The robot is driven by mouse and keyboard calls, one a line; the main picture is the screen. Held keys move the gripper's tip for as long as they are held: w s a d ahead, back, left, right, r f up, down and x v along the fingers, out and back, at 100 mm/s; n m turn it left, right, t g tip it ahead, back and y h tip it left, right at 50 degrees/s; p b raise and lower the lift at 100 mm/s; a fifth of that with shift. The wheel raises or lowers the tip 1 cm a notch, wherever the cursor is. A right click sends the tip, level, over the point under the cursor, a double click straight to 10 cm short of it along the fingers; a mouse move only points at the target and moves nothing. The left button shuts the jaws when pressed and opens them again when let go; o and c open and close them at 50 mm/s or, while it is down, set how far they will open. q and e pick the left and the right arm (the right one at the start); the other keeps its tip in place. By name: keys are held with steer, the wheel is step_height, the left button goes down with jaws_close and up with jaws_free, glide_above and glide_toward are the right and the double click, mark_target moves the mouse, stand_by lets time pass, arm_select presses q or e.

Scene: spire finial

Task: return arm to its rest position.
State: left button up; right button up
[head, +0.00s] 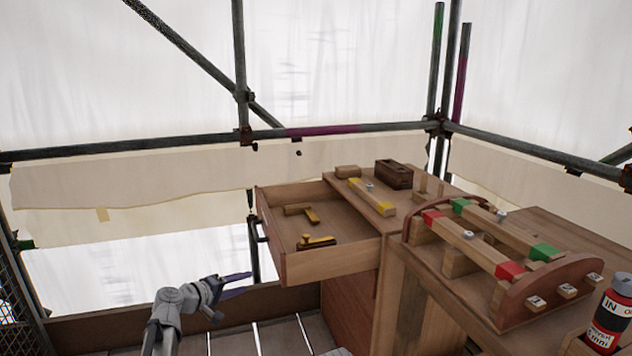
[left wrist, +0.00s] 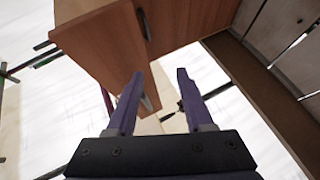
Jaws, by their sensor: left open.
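My left gripper (head: 238,284) is at the lower left of the head view, in front of and below the open drawer (head: 330,268). Its purple fingers are apart and hold nothing. In the left wrist view the two fingers (left wrist: 158,100) are spread with empty space between them. A wooden drawer body with a dark handle (left wrist: 145,24) shows beyond them. I do not see my right gripper in either view.
The drawer holds two small wooden pieces with yellow parts (head: 316,242). The bench top carries a rack of wooden bars with red and green ends (head: 470,247), a dark brown block (head: 394,174) and a red bottle (head: 609,318). Scaffold poles (head: 180,147) stand behind. Space left of the drawer is clear.

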arm_select(q)
steer(key=s+d+f+m+g+y, duration=0.1)
steer(key=s+d+f+m+g, duration=0.3)
steer(key=s+d, duration=0.4)
steer(key=s+d+f+m+g+y, duration=0.1)
steer(key=s+d+f+m+g, duration=0.25)
steer(key=s+d+f, duration=0.35)
steer(key=s+f+m+g+y, duration=0.2)
steer(key=s+y, duration=0.2)
steer(key=s, duration=0.5)
steer(key=s+f+m+g+y, duration=0.2)
steer(key=s+y, duration=0.2)
steer(key=s, duration=0.6)
step_height(320, 180, up, 33)
steer(key=w+p, duration=0.1)
steer(key=p, duration=3.1)
steer(key=shift+d+p, duration=0.15)
steer(key=shift+p, duration=0.25)
arm_select(e)
step_height(320, 180, up, 33)
steer(key=shift+a+f, duration=0.1)
steer(key=shift+a, duration=0.1)
